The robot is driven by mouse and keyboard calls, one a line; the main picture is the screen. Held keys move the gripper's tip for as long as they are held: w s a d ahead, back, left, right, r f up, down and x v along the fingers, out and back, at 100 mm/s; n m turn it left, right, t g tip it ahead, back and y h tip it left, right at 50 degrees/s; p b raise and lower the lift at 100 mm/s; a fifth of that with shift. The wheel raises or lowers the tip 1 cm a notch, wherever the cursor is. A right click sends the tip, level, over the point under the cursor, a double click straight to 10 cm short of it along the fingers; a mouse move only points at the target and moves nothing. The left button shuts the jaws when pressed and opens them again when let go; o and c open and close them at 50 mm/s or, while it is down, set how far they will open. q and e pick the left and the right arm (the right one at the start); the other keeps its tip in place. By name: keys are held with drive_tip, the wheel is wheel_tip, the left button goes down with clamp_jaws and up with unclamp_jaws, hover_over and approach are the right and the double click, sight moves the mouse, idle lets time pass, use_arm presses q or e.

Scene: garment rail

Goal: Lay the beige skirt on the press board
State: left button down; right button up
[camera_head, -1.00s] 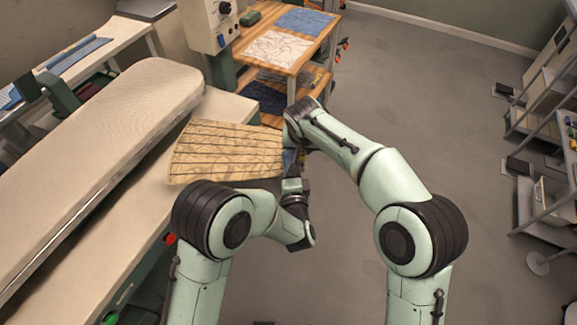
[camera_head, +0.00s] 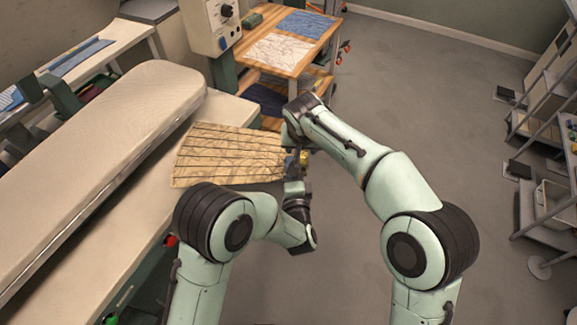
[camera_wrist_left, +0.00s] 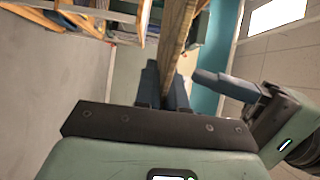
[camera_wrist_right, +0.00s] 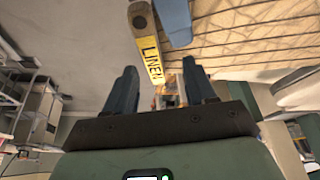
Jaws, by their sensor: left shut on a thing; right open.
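The beige skirt (camera_head: 225,158), pleated with dark lines, is spread out to the right of the padded press board (camera_head: 110,160), over the edge of the bench. My left gripper (camera_head: 294,174) is shut on the skirt's right end; in the left wrist view its fingers (camera_wrist_left: 165,92) pinch the cloth (camera_wrist_left: 178,35). My right gripper (camera_head: 299,150) is beside the same end; in the right wrist view its fingers (camera_wrist_right: 160,90) are apart and empty. A yellow tag marked LINEN (camera_wrist_right: 150,45) shows between the grippers and the skirt (camera_wrist_right: 245,35).
A wooden shelf table (camera_head: 285,50) with folded cloths stands behind. A control box (camera_head: 212,20) is at the back of the bench (camera_head: 225,108). Grey racks (camera_head: 545,190) stand at the far right. The floor (camera_head: 430,110) between is clear.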

drive_tip(key=v, duration=0.9)
drive_tip(key=w+d+f+m+y, duration=0.15)
drive_tip(key=d+f, duration=0.25)
drive_tip(key=f, duration=0.4)
drive_tip(key=w+d+f+y, duration=0.1)
drive_tip(key=w+d+f, duration=0.25)
drive_tip(key=f, duration=0.45)
drive_tip(key=s+d+f+g, duration=0.15)
drive_tip(key=s+f, duration=0.25)
drive_tip(key=f, duration=0.4)
drive_tip(key=s+d+f+g, duration=0.15)
drive_tip(key=s+f, duration=0.25)
drive_tip(key=f, duration=0.4)
drive_tip(key=s+d+f+m+g, duration=0.1)
drive_tip(key=s+d+f, duration=0.1)
drive_tip(key=s+f, duration=1.15)
drive_tip(key=s, duration=0.8)
drive_tip(key=s+f+m+g+y, duration=0.1)
drive_tip(key=s+f, duration=0.1)
drive_tip(key=s, duration=0.7)
drive_tip(key=shift+d+f+g, duration=0.2)
drive_tip(key=shift+f+g, duration=0.1)
drive_tip(key=shift+f, duration=0.05)
